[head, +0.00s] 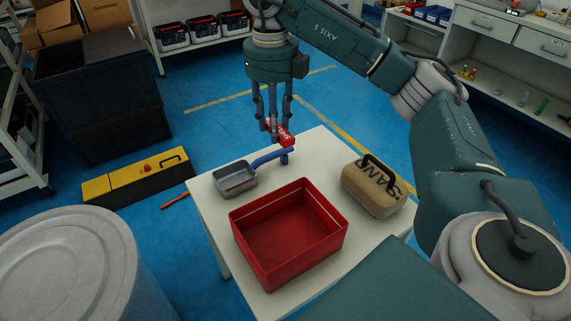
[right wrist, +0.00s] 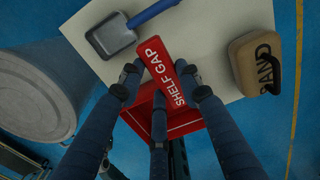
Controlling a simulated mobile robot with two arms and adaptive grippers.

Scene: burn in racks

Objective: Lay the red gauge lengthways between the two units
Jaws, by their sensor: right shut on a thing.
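The red gauge (head: 283,134), a bar lettered SHELF GAP, is held in my right gripper (head: 272,122) above the far end of the white table. In the right wrist view the gauge (right wrist: 163,68) lies between the dark fingers of my right gripper (right wrist: 158,82), which are shut on it. It sits aslant in that view, its far end sticking out past the fingertips. I cannot make out the two units the task names. My left gripper is not in view.
On the white table (head: 310,148) stand an open red bin (head: 290,268), a metal scoop (head: 235,190) with a blue handle, and a tan sand bag (head: 372,195). A grey drum (head: 75,265) is at the left. A yellow and black case (head: 137,180) lies on the blue floor.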

